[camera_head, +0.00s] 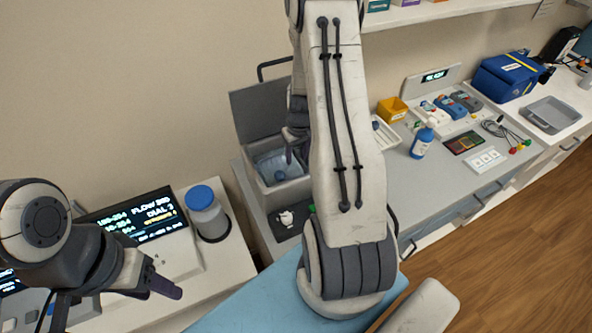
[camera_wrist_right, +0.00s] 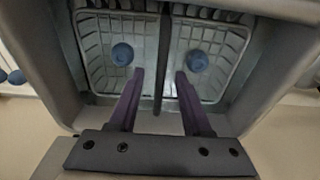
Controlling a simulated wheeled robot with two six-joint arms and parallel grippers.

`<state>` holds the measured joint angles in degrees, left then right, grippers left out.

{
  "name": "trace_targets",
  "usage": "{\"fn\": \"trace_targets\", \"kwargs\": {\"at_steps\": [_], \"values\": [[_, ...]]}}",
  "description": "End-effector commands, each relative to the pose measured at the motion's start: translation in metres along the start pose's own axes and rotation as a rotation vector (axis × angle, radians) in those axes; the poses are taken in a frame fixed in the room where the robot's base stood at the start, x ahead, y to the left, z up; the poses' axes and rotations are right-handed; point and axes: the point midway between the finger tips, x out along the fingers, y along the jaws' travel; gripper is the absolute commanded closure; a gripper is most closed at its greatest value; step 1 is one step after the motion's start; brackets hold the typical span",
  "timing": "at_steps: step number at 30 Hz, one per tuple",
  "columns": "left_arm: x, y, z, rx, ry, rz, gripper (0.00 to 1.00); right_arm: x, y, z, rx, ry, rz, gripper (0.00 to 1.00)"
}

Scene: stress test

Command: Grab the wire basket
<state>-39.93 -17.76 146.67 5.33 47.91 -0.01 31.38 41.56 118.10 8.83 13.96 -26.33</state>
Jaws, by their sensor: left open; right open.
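The wire basket (camera_wrist_right: 103,62) is a pale grey mesh basket sitting down inside a grey open-topped bin (camera_wrist_right: 262,55). Two blue round items (camera_wrist_right: 122,54) (camera_wrist_right: 198,61) show in it. A dark bar (camera_wrist_right: 165,45), possibly its handle, runs across its middle. My right gripper (camera_wrist_right: 160,72) is open, with its purple fingers on either side of this bar; I cannot tell if they touch it. In the head view the bin (camera_head: 290,192) has its lid raised, and my right arm partly hides it. My left gripper (camera_head: 163,287) is open and empty at lower left, far from the basket.
A display device (camera_head: 155,225) and a blue-lidded jar (camera_head: 205,212) stand left of the bin. A blue-capped bottle (camera_head: 422,142), yellow box (camera_head: 392,109), blue bag (camera_head: 508,75) and grey tray (camera_head: 550,113) stand on the counter to the right. The bin's walls surround the basket.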

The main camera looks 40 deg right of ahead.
Motion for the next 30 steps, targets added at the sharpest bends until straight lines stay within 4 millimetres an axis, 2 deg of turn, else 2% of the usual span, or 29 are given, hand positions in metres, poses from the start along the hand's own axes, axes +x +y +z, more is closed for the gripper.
{"fn": "trace_targets", "kwargs": {"at_steps": [9, 13, 30], "values": [[-0.0009, 0.0001, 0.0001, 0.0, 0.0, 0.0, 0.49, 0.0055, 0.0002, -0.0003, 0.0, 0.001, 0.001, 0.51], [-0.0009, 0.0001, 0.0001, 0.0, 0.0, 0.0, 0.49, 0.0053, 0.0002, -0.0002, 0.0, 0.001, 0.0, 1.0], [-0.001, 0.0001, 0.0, 0.0, 0.0, 0.0, 0.49, 0.0049, 0.0003, -0.0004, 0.0, 0.001, 0.001, 1.0]]}}
